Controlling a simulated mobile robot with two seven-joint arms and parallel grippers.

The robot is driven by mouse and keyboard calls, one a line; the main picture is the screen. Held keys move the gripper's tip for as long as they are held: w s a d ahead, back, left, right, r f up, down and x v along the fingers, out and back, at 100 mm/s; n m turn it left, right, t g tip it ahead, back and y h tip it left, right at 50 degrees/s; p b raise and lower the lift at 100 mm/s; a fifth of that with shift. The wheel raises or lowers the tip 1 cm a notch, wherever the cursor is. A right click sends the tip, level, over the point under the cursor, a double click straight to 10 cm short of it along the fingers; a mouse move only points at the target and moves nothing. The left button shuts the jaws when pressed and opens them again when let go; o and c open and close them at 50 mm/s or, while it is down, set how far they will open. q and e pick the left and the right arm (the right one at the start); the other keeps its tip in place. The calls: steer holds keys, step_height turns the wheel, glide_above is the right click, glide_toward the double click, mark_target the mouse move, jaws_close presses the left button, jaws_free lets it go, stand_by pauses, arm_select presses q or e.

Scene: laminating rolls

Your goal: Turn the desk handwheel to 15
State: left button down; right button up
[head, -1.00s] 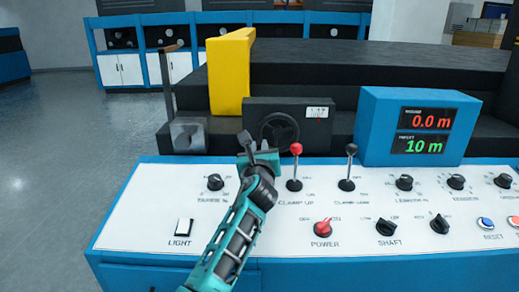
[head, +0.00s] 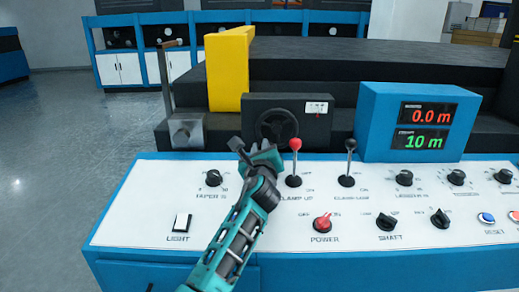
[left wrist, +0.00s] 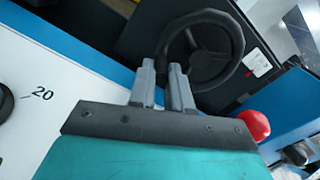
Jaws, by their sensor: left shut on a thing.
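The black handwheel (head: 277,126) stands upright on the front of a dark box behind the white desk panel. It also shows in the left wrist view (left wrist: 232,40). My left gripper (head: 264,148) is at the wheel's lower left edge. In the left wrist view its two grey fingers (left wrist: 162,70) are closed on the wheel's rim. A small white scale label (head: 317,108) with a red mark is at the box's upper right; its reading is too small to tell. My right gripper is not in view.
A red-knobbed lever (head: 295,146) stands close to the right of my left gripper, and a black-knobbed lever (head: 350,146) farther right. A blue display box (head: 375,130) shows 0.0 m and 10 m.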

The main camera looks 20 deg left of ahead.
arm_select(q)
steer(key=n, duration=0.1)
steer(key=d+f+n+b, duration=0.1)
steer(key=n, duration=0.1)
steer(key=shift+w, duration=0.15)
steer(key=shift+f, duration=0.1)
steer(key=shift+n+b, duration=0.3)
steer(key=c, duration=1.1)
jaws_free()
